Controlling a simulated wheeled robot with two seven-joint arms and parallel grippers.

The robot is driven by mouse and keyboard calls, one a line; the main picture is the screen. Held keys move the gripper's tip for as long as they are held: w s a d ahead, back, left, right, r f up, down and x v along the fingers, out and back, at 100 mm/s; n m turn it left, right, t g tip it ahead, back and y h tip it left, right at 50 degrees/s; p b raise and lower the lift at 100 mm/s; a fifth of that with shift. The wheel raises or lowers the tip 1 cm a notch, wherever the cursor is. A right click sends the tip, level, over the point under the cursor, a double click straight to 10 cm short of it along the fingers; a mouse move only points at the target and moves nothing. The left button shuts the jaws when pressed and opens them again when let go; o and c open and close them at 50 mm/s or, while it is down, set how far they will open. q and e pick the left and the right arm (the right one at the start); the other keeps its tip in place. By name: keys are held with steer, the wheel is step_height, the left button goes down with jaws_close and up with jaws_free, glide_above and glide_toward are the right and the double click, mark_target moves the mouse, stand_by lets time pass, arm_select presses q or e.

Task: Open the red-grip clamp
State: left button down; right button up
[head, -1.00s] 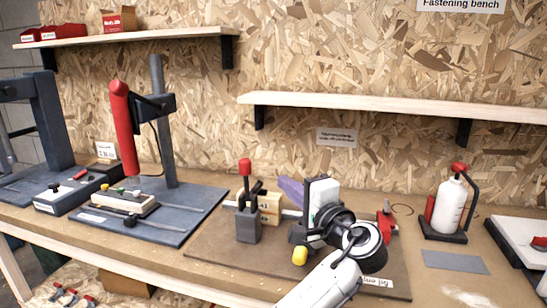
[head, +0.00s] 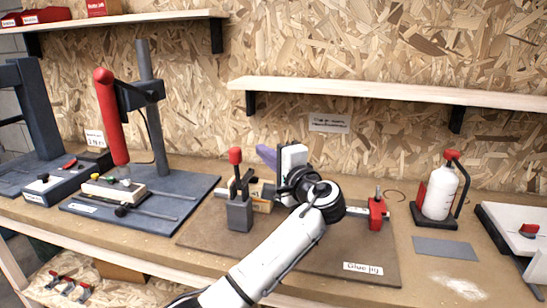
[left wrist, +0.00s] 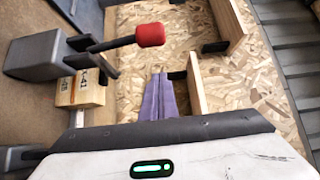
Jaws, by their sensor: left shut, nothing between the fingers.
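The clamp has a red grip (head: 235,156) on a dark lever that stands nearly upright above a grey block (head: 239,213). In the left wrist view the red grip (left wrist: 150,34) and the grey block (left wrist: 34,55) show at the upper left. My left gripper (head: 266,156) has purple fingers pressed together with nothing between them. They are just right of the red grip at about its height, apart from it. The fingers (left wrist: 158,90) also show in the left wrist view, below the grip. My right gripper is not in view.
A wooden block (head: 263,192) sits behind the clamp on the brown board (head: 215,238). A red bar-end piece (head: 378,213) stands to the right. A white bottle (head: 438,192) is farther right. A press with a red handle (head: 110,115) stands left. A shelf (head: 400,93) overhangs behind.

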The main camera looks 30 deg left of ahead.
arm_select(q)
steer(key=shift+s+a+p, duration=0.9)
steer(key=shift+s+a, duration=0.45)
steer(key=shift+a, duration=0.05)
